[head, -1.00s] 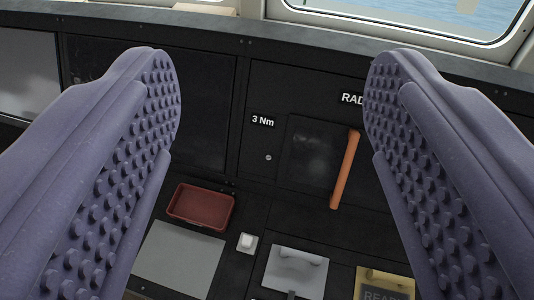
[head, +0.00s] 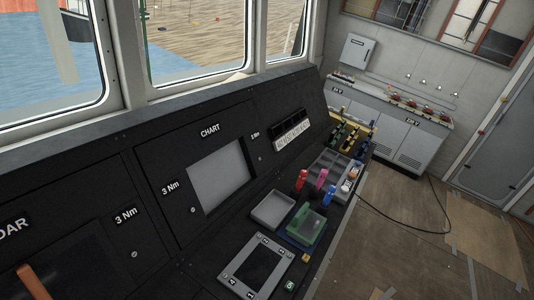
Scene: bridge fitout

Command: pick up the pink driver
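The pink driver (head: 321,178) stands upright on the console's sloping desk, right of the middle of the view. A red driver (head: 301,180) stands just to its left and a blue driver (head: 328,196) just in front of it to the right. The lower ends of these drivers are too small to make out.
A grey tray (head: 272,211) and a green-and-blue tray (head: 304,228) lie in front of the drivers. A grey tray with small items (head: 346,168) lies behind them. A chart screen (head: 219,176) stands left. Open floor (head: 395,225) lies to the right.

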